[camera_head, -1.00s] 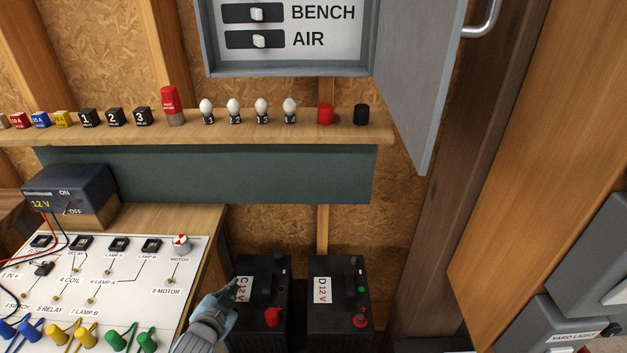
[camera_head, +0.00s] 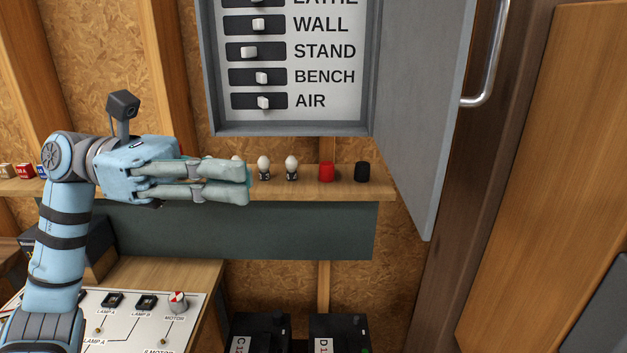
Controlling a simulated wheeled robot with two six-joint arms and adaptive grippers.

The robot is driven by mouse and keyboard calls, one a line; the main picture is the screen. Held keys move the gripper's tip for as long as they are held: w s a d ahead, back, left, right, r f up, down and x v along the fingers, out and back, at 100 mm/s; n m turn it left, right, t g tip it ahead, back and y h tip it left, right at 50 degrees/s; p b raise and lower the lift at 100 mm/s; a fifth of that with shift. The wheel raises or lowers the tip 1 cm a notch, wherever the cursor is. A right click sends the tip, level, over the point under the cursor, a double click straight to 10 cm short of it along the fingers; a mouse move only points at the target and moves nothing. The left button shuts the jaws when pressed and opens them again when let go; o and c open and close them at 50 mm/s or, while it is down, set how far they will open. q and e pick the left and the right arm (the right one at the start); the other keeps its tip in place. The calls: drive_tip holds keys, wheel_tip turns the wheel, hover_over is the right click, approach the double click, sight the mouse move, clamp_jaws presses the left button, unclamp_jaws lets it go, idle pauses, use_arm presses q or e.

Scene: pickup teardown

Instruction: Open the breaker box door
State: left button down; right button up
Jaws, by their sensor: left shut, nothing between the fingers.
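The grey breaker box (camera_head: 292,130) hangs on the wall at top centre, its upper part cut off by the frame. Its grey door (camera_head: 420,130) stands swung out to the right side, so the inside shows. Inside are several switches labelled WALL, STAND, BENCH and AIR on a white panel (camera_head: 325,75). My left gripper (camera_head: 246,182) is shut and empty, pointing right in front of the shelf, below the box and left of the door. It hides part of the shelf row. My right gripper is not in view.
A wooden shelf (camera_head: 345,187) below the box carries bulbs (camera_head: 291,168), a red cap (camera_head: 326,171) and a black cap (camera_head: 362,172). A metal handle (camera_head: 488,75) is at the right. A wiring board (camera_head: 130,325) and two batteries (camera_head: 260,325) are below.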

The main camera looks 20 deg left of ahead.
use_arm(q)
drive_tip(key=d+p, duration=0.2)
drive_tip(key=d, duration=0.7)
drive_tip(key=shift+d, duration=0.35)
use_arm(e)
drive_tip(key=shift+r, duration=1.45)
use_arm(q)
drive_tip(key=shift+s+r, duration=0.1)
